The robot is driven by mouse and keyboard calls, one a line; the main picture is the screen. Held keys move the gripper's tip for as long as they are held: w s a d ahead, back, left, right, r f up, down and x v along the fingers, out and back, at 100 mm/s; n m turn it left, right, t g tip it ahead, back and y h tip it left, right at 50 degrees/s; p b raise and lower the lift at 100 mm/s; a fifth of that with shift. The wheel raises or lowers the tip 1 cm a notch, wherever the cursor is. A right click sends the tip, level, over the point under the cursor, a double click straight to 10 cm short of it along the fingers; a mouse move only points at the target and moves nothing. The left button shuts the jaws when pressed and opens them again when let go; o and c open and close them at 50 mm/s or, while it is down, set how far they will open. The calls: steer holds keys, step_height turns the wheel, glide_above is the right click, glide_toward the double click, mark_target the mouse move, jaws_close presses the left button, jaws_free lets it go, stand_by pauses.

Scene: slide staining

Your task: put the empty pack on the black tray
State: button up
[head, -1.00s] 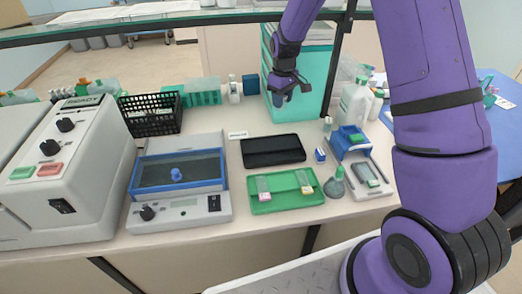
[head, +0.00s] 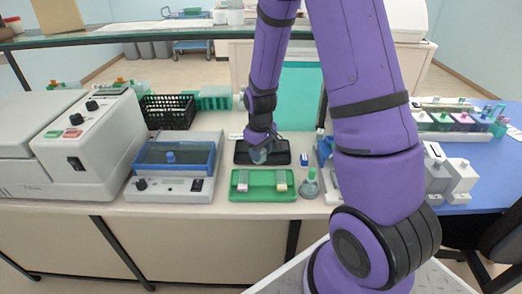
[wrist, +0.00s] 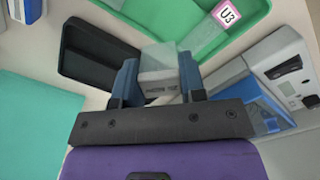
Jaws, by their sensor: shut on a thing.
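The black tray (head: 242,157) lies on the bench behind the green tray, and it also shows at the upper left of the wrist view (wrist: 88,62). My gripper (head: 262,153) is over the black tray in the head view. In the wrist view its two blue fingers (wrist: 158,82) are shut on a pale, translucent pack (wrist: 158,58). The pack overlaps the tray's right edge in the wrist view. I cannot tell whether it touches the tray.
A heater with a blue-framed lid (head: 170,185) and a black basket (head: 168,115) are left.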

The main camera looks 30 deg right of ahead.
steer(key=shift+s+d+f, duration=0.1)
steer(key=shift+s+d, duration=0.05)
steer(key=shift+s, duration=0.55)
steer(key=shift+d, duration=0.15)
steer(key=w+d, duration=0.2)
steer(key=w, duration=0.2)
steer(key=w+d+f, duration=0.1)
steer(key=w+d, duration=0.2)
steer(key=w, duration=0.1)
steer(key=w+d, duration=0.3)
steer(key=w, duration=0.1)
steer(key=shift+w+d+f, duration=0.1)
steer(key=shift+w+f, duration=0.2)
steer(key=shift+w, duration=0.05)
steer(key=shift+w+d+f, duration=0.15)
steer(key=shift+w+f, duration=0.05)
steer(key=shift+w, duration=0.05)
steer(key=shift+f, duration=1.55)
steer(key=shift+f, duration=0.15)
steer(key=o, duration=0.9)
